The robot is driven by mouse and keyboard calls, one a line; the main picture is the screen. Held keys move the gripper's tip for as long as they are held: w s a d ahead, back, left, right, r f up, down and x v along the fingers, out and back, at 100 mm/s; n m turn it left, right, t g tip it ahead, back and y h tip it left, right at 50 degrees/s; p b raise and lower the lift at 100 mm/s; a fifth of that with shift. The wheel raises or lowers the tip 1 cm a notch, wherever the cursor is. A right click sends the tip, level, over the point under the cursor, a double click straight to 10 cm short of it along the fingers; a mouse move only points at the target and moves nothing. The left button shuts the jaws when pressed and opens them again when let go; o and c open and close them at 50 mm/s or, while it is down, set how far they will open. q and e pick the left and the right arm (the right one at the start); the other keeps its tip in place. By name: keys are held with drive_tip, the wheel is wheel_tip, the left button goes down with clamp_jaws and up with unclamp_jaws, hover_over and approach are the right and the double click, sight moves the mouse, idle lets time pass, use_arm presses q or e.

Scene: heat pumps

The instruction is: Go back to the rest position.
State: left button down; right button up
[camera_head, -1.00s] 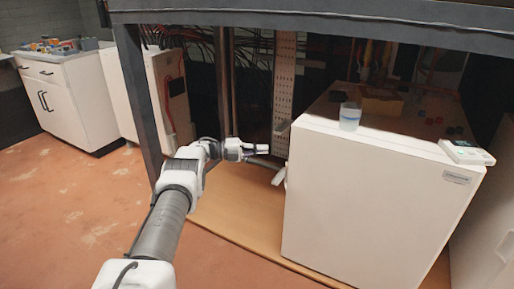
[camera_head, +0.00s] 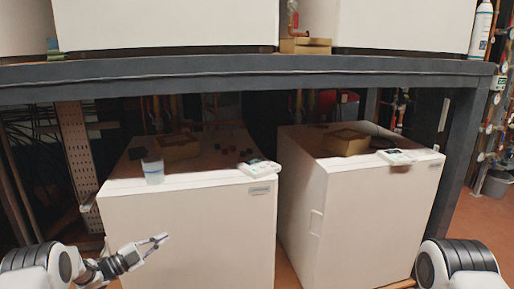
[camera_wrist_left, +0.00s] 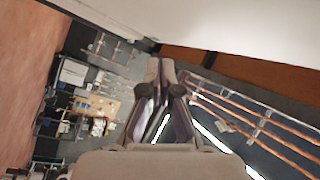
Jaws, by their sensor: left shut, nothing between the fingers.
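My left gripper (camera_head: 162,240) is in front of the left white heat pump's front face in the head view, low and to the left. It is shut and empty. In the left wrist view its fingers (camera_wrist_left: 160,68) meet at the tips with nothing between them. Part of my left arm shows at the bottom left of the head view. A shoulder-like part of my right arm shows at the bottom right; the right gripper is not in view.
Two white heat pumps, left (camera_head: 190,235) and right (camera_head: 360,225), stand under a dark metal frame beam (camera_head: 270,78). A cup (camera_head: 153,171), boxes (camera_head: 179,148) and small devices (camera_head: 259,167) sit on top. A grey bucket (camera_head: 496,184) stands at far right. Reddish floor is clear there.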

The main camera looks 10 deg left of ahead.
use_arm(q)
drive_tip(key=s+d+f+n+y, duration=0.45)
drive_tip(key=d+f+n, duration=0.35)
drive_tip(key=d+f, duration=0.3)
drive_tip(key=s+d+f+n+g+y, duration=0.2)
drive_tip(key=s+f+n+g, duration=0.15)
drive_tip(key=s, duration=0.55)
drive_tip(key=s+d+f+n+g+y, duration=0.15)
drive_tip(key=s+f, duration=0.25)
drive_tip(key=s, duration=0.4)
drive_tip(key=s+d+f+n+g+y, duration=0.2)
drive_tip(key=s+f+n+g, duration=0.15)
drive_tip(key=s, duration=0.55)
drive_tip(key=s+a+n+g+y, duration=0.35)
drive_tip(key=s+g, duration=0.25)
drive_tip(key=s, duration=1.2)
wheel_tip(320, 180, up, 21)
drive_tip(key=a+p, duration=0.1)
drive_tip(key=p, duration=2)
drive_tip(key=shift+w, duration=0.15)
